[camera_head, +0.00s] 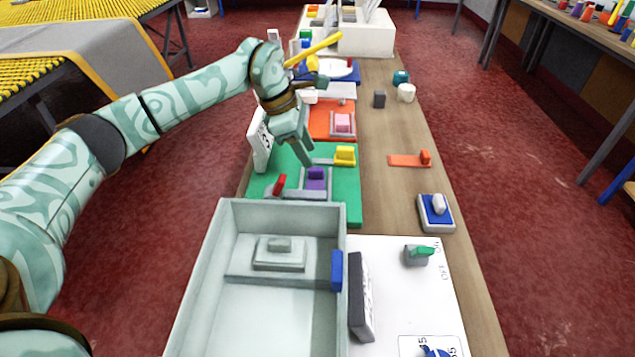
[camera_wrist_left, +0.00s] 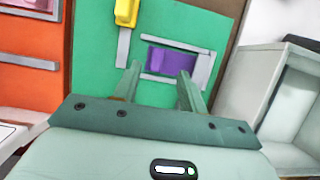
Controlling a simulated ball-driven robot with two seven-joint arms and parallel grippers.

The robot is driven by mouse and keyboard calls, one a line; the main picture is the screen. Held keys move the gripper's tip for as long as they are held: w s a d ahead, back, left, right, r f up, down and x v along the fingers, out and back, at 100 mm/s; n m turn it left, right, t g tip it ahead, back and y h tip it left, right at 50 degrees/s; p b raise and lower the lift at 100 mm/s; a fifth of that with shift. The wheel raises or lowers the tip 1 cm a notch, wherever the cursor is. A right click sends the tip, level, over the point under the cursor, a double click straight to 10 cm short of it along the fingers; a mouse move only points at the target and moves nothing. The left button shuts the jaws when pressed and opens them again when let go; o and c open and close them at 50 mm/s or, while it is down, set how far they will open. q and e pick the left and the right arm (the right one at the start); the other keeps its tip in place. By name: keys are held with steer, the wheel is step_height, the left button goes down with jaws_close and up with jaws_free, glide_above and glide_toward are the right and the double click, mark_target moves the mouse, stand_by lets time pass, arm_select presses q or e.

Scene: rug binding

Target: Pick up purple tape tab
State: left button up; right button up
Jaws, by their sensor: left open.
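The purple tape tab (camera_head: 316,178) sits on the green board (camera_head: 350,205), within grey strips. It also shows in the left wrist view as a purple block (camera_wrist_left: 168,60) framed by grey strips. My left gripper (camera_head: 303,158) is just behind and above the purple tab in the head view. In the left wrist view its two fingers (camera_wrist_left: 161,75) are apart, with the purple tab beyond and between their tips. The gripper is open and nothing is held. The exact gap between fingertips and tab is hard to tell. My right gripper is not in view.
A yellow tab (camera_head: 345,155) and a red tab (camera_head: 280,184) flank the purple one. A pale tray (camera_head: 213,275) with raised walls stands close in front. An orange board (camera_head: 318,118) with a pink block (camera_head: 342,122) lies behind. The table's right side has bare wood.

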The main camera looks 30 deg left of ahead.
mark_target(315, 168)
arm_select(q)
steer(key=x, duration=0.1)
steer(key=b+x, duration=0.1)
steer(key=x, duration=0.1)
steer(key=b+x, duration=0.1)
steer(key=x, duration=0.1)
steer(key=shift+w+a+f, duration=0.15)
steer(key=shift+a+f, duration=0.05)
steer(key=shift+f, duration=0.1)
steer(key=shift+r, duration=0.15)
steer(key=shift+c, duration=1)
jaws_close()
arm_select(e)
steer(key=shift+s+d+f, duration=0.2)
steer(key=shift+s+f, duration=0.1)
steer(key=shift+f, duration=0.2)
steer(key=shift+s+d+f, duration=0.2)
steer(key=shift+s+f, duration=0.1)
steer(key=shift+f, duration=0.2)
arm_select(q)
steer(key=shift+r, duration=0.15)
